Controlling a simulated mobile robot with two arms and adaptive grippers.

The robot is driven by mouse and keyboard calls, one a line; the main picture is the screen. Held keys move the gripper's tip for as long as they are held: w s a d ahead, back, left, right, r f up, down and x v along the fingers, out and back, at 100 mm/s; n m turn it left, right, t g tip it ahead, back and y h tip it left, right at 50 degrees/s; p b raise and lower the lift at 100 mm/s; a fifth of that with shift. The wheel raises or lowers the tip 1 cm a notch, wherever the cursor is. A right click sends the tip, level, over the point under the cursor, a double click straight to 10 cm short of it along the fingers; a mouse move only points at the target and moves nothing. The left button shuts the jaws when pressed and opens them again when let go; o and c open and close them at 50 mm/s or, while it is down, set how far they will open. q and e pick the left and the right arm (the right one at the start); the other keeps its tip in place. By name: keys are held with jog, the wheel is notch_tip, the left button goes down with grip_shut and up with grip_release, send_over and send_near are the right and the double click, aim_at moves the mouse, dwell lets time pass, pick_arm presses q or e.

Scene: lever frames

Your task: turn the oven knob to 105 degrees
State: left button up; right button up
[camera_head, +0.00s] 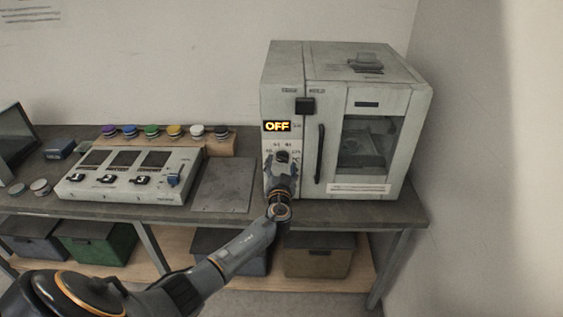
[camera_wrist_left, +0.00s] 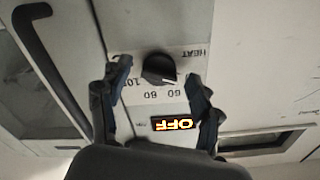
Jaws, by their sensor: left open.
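The oven (camera_head: 385,190) is a pale box with a glass door at the right end of the bench. Its dark round knob (camera_wrist_left: 159,68) sits on the front panel, with upside-down marks such as HEAT, 60 and 80 around it in the left wrist view. The lit display (camera_head: 277,126) reads OFF and also shows in the wrist view (camera_wrist_left: 173,124). My left gripper (camera_head: 282,160) is in front of the panel at the knob. In the wrist view its open fingers (camera_wrist_left: 158,76) lie on either side of the knob, with gaps visible. My right gripper is out of view.
A black vertical door handle (camera_head: 320,153) stands just right of the knob. A grey control box (camera_head: 130,185) with small screens and a row of coloured caps are to the left. A bare plate (camera_head: 222,186) lies between. Bins sit on the shelf below.

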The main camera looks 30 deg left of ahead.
pick_arm(q)
jog(key=shift+w+a, duration=0.3)
jog(key=shift+w, duration=0.1)
jog(key=c, duration=1.1)
jog(key=shift+c, duration=0.2)
